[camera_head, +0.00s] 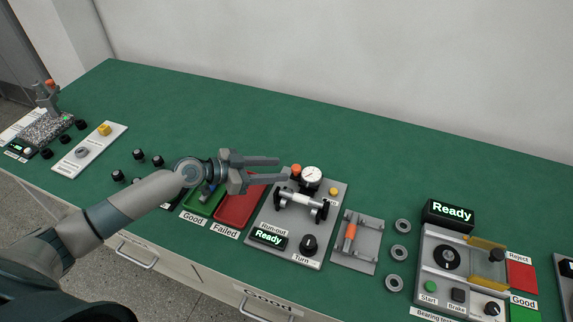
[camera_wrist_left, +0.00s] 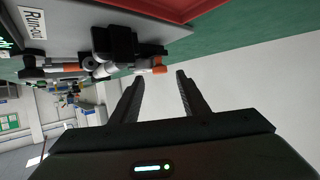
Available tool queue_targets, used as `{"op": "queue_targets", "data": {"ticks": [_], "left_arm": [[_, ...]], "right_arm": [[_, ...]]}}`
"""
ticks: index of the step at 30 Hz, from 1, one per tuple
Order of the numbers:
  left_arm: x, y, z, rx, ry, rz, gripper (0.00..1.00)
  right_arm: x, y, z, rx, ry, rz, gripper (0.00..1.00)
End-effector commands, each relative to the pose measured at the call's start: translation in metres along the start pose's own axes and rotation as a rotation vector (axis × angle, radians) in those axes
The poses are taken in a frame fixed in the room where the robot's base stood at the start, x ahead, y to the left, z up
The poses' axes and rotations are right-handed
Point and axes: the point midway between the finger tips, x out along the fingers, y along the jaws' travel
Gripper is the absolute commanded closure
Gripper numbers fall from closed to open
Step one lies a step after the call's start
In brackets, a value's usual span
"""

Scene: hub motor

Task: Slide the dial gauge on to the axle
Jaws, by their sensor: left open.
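The dial gauge (camera_head: 311,176), with a round white face, stands at the back of the grey run-out plate (camera_head: 285,238), with an orange knob (camera_head: 296,170) just left of it. The silver axle (camera_head: 300,198) lies across black supports in front of the gauge, apart from it. My left gripper (camera_head: 283,169) is open and empty, its fingers pointing right toward the orange knob and gauge. In the left wrist view its fingers (camera_wrist_left: 160,80) are spread, with an orange piece (camera_wrist_left: 158,66) beyond them. The gauge face cannot be made out there. My right gripper is not in view.
Green and red trays (camera_head: 240,202) lie under my left forearm and hand. Right of the plate are a grey holder with an orange-banded part (camera_head: 350,235), several grey rings (camera_head: 399,252) and a bearing station (camera_head: 460,262). The table behind is clear.

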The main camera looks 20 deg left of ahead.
Motion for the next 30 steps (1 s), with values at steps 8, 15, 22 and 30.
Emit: {"op": "queue_targets", "data": {"ticks": [8,15,22,30], "left_arm": [[0.035,0.000,-0.002,-0.002,0.000,0.000,0.59],[0.044,0.000,0.000,0.001,-0.001,0.000,0.59],[0.044,0.000,0.000,0.001,-0.001,0.000,0.59],[0.044,0.000,0.000,0.001,-0.001,0.000,1.00]], "right_arm": [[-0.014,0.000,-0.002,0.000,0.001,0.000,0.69],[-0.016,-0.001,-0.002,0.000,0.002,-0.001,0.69],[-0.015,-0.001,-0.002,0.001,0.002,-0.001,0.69],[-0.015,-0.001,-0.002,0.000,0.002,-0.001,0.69]]}}
